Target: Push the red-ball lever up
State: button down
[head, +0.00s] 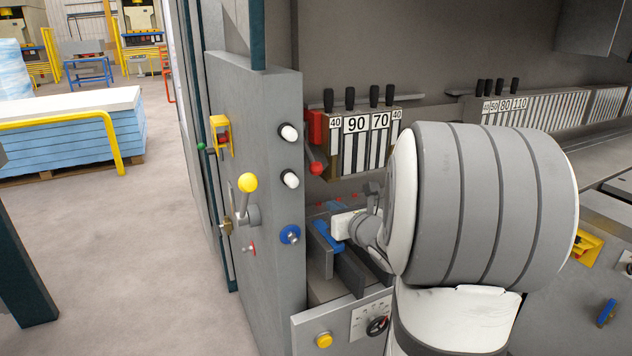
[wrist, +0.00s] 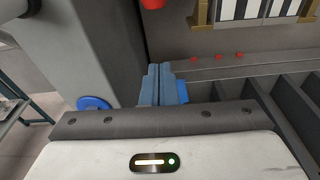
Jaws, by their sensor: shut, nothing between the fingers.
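The red-ball lever shows in the head view, with its red ball (head: 316,168) hanging below a red mount (head: 316,127) beside the numbered tool rack. Its dark arm slopes down to the ball. In the wrist view, part of the red ball (wrist: 152,3) shows at the top edge, and the rest of the lever is out of frame. My gripper (wrist: 165,68) is shut and empty, its blue-grey fingers side by side. The fingertips appear below the ball and apart from it. In the head view, my own arm hides part of the gripper area.
A grey panel at left carries a yellow-ball lever (head: 247,183), a blue knob (head: 290,234) and white-tipped knobs (head: 290,133). The tool rack (head: 362,152) stands right of the red lever. Grey slotted dividers (wrist: 290,105) lie right of my fingers. Open floor lies far left.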

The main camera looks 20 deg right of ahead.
jog(key=w+r+p, duration=0.2)
jog(key=w+p, duration=0.1)
jog(key=w, duration=0.6)
jog(key=shift+a+r+p, duration=0.2)
jog(key=shift+r+p, duration=0.05)
jog(key=shift+p, duration=0.1)
